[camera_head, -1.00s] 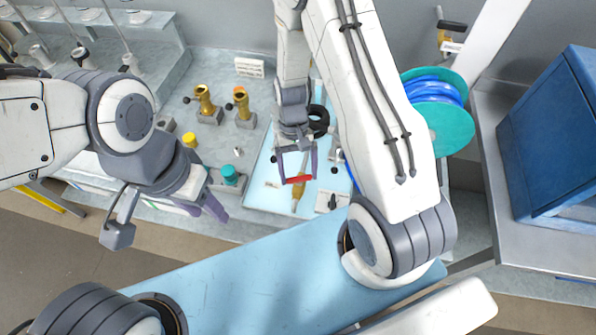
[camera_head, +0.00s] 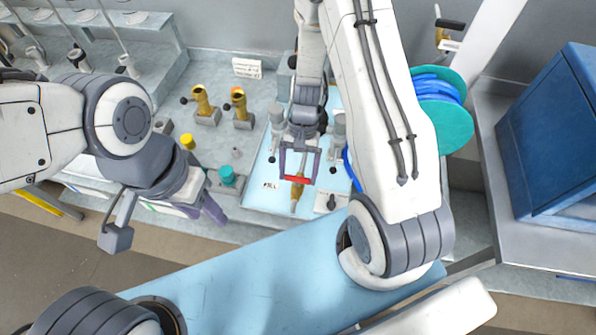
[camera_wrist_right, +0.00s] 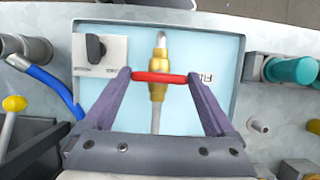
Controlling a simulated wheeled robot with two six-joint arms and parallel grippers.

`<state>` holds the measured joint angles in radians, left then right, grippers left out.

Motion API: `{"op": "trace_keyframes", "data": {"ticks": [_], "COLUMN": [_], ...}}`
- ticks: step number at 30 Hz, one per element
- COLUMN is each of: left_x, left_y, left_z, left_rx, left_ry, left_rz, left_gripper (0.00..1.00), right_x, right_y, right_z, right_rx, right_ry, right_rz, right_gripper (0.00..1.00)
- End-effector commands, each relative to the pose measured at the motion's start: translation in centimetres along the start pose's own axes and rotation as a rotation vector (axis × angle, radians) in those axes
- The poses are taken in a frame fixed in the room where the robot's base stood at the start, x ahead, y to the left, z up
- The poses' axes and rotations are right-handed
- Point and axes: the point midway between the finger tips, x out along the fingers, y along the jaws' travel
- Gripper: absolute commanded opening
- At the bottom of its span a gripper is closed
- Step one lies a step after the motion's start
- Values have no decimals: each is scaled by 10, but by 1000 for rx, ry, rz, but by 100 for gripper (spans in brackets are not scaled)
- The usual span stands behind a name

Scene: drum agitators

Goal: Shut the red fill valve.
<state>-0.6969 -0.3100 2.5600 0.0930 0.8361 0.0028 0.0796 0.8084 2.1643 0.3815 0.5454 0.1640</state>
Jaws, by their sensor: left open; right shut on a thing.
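The red fill valve has a red bar handle (camera_head: 297,180) on a brass body (camera_head: 296,192), set on a light blue panel (camera_head: 258,197). In the right wrist view the red handle (camera_wrist_right: 160,77) lies crosswise over the brass body (camera_wrist_right: 158,92) and its pipe. My right gripper (camera_head: 298,178) is shut on the handle, with one purple finger at each end of it; the fingers also show in the right wrist view (camera_wrist_right: 160,78). My left gripper (camera_head: 203,211) is open and empty, left of the panel near the bench's front edge.
A black knob (camera_wrist_right: 95,48) on a grey plate sits beside the valve. A teal-capped fitting (camera_head: 229,175) and brass fittings (camera_head: 203,100) stand left of the panel. A blue hose reel (camera_head: 448,122) and a blue cabinet (camera_head: 560,135) are at the right.

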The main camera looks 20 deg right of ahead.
Motion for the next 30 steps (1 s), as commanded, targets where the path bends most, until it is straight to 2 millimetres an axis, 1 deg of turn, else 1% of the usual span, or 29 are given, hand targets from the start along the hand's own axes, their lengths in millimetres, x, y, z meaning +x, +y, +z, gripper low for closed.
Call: {"op": "trace_keyframes", "data": {"ticks": [7,8,16,19,23,30], "left_x": [-1,-1,0,2,5,13], "left_y": [0,0,0,0,0,-1], "left_z": [0,0,0,0,0,1], "left_rx": [0,0,0,0,0,1], "left_ry": [0,0,0,0,0,0], "left_rz": [0,0,0,0,0,0], "left_gripper": [46,46,46,46,46,46], "right_x": [-2,-2,-2,-9,-30,-78], "right_y": [-1,-1,-1,-1,-1,-1], "right_z": [-2,-1,-1,-2,-2,-2], "right_rx": [6,5,3,1,2,3], "right_ry": [5,5,3,5,10,9], "right_rz": [-5,-5,-3,-5,-6,-6], "right_gripper": [34,100,100,100,100,100]}}
